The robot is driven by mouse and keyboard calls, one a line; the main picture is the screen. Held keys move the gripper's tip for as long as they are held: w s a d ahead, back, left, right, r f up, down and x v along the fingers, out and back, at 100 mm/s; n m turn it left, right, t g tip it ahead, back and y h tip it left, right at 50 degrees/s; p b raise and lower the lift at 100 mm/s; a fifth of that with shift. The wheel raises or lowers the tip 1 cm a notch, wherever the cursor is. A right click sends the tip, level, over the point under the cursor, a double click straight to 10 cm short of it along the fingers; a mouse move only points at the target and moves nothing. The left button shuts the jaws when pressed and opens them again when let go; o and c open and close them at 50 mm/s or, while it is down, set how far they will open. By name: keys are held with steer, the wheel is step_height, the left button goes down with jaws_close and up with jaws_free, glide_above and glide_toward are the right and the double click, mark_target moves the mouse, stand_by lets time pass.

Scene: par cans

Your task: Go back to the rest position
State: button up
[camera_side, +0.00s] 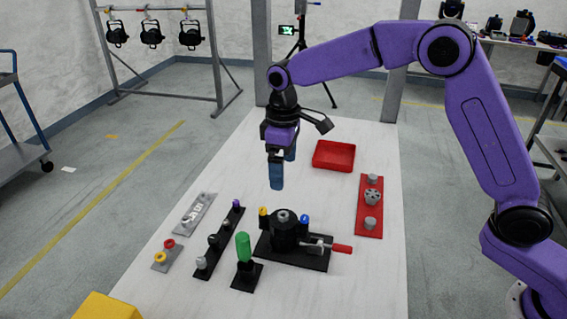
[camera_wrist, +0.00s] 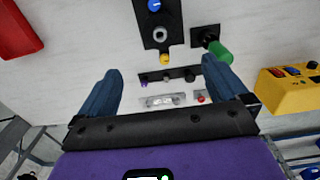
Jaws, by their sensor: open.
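My gripper (camera_side: 283,170) hangs above the white table (camera_side: 330,215) with its blue fingers pointing down, behind the black fixture. It is open and holds nothing. In the wrist view my gripper (camera_wrist: 158,95) shows two blue fingers spread wide, with nothing between them but the table and parts further off. The purple arm reaches in from the right and is bent high over the table.
A black fixture (camera_side: 285,232) with a red-handled clamp stands mid-table. Around it are a green-handled tool (camera_side: 243,247), a black rack (camera_side: 219,241), a grey plate (camera_side: 194,213), a red plate (camera_side: 369,205), a red tray (camera_side: 334,156) and a yellow box (camera_side: 106,307).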

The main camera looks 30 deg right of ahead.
steer(key=shift+s, duration=0.1)
steer(key=s+d+n, duration=0.1)
steer(key=s+d, duration=0.5)
steer(key=s, duration=0.5)
steer(key=s+d+r+n, duration=0.1)
steer(key=s+d, duration=0.5)
steer(key=s, duration=0.6)
steer(key=s+d+n, duration=0.1)
steer(key=s+d, duration=0.5)
steer(key=s, duration=0.6)
steer(key=shift+r+n, duration=0.3)
